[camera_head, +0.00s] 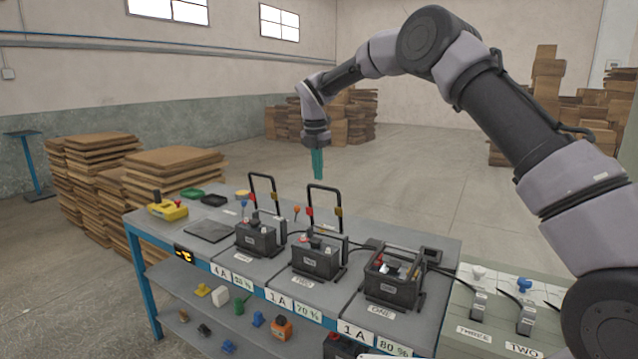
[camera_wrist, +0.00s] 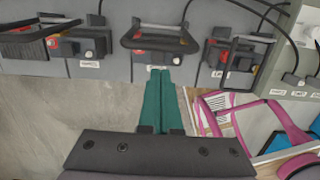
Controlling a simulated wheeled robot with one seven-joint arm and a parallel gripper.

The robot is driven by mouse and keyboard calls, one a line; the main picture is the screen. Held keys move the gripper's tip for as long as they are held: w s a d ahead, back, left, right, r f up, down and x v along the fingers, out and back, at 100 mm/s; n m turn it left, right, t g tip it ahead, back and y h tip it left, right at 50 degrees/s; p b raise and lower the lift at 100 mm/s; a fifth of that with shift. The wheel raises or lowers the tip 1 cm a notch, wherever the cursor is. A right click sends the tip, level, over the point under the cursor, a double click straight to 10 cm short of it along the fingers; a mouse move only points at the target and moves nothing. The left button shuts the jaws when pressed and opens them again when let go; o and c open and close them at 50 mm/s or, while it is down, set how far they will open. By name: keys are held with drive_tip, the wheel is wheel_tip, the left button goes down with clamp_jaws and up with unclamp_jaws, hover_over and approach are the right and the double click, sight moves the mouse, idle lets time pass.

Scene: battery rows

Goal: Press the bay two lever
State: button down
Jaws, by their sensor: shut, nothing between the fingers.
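The bay two lever (camera_head: 325,188) is a black U-shaped handle standing upright beside the battery labelled TWO (camera_head: 316,258), in the middle bay. In the wrist view, the lever (camera_wrist: 160,42) shows as a black frame just beyond my fingertips. My gripper (camera_head: 318,176) has teal fingers pointing down. They are shut and empty, above the lever in the head picture and apart from it. The fingers also show in the wrist view (camera_wrist: 160,75). The exact gap in depth is hard to tell.
The bay three lever (camera_head: 263,180) stands upright to the left. At bay one, a dark frame sits low around the battery (camera_head: 392,290). A side bench (camera_head: 462,318) holds small labelled units. A yellow meter (camera_head: 167,210) lies at the left. Air around my gripper is clear.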

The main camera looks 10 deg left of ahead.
drive_tip(key=r, duration=0.2)
drive_tip(key=w+r, duration=0.1)
drive_tip(key=r, duration=0.2)
drive_tip(key=shift+w+d+r, duration=0.15)
drive_tip(key=shift+w+d, duration=0.05)
